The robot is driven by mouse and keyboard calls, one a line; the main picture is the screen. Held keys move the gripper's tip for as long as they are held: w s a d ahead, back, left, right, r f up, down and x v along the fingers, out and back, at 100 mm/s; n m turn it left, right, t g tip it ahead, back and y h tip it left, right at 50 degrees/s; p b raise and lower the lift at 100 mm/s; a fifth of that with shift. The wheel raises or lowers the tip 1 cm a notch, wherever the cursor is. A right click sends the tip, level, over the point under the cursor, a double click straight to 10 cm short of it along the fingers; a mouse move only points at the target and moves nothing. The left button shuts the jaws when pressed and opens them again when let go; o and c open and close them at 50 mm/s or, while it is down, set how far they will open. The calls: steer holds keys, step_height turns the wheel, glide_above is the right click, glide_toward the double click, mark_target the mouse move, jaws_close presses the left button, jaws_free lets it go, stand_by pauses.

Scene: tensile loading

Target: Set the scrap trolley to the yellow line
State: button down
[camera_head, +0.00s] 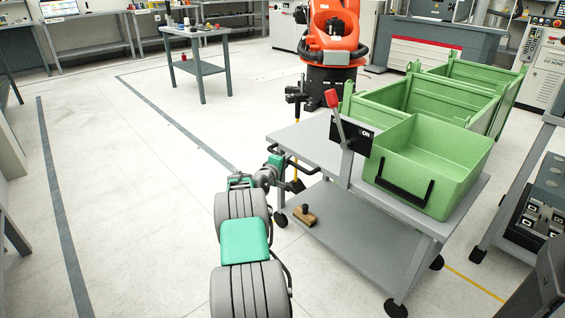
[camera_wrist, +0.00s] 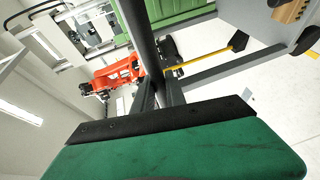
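The scrap trolley (camera_head: 345,222) is a grey two-deck cart on black castors, right of my arm in the head view. A green open bin (camera_head: 430,160) stands on its top deck; it appears empty. A dark handle (camera_head: 296,160) sticks out at the trolley's left end. My gripper (camera_head: 272,172) is at this handle. In the wrist view the dark handle bar (camera_wrist: 142,40) runs between the two fingers (camera_wrist: 160,92), which sit close on both sides of it. The yellow line (camera_head: 472,283) shows on the floor right of the trolley, partly hidden by it.
A red-knobbed lever (camera_head: 335,108) rises from the trolley. A brush (camera_head: 304,217) lies at its lower left corner. Larger green bins (camera_head: 460,85) and an orange robot arm (camera_head: 335,30) stand behind. A grey rack (camera_head: 535,195) is close on the right. The floor at left is clear.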

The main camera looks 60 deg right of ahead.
steer(key=shift+s+d, duration=0.2)
steer(key=shift+s, duration=0.15)
steer(key=c, duration=1.6)
jaws_free()
steer(key=shift+s+d, duration=0.1)
steer(key=shift+s, duration=0.05)
steer(key=shift+o, duration=1.2)
steer(key=shift+w+a, duration=0.2)
steer(key=shift+w, duration=0.2)
steer(key=a+r+p, duration=0.1)
steer(key=a+p, duration=0.2)
steer(key=a, duration=0.4)
steer(key=shift+s+a+r, duration=0.15)
steer(key=shift+s+a, duration=0.2)
steer(key=shift+r, duration=0.1)
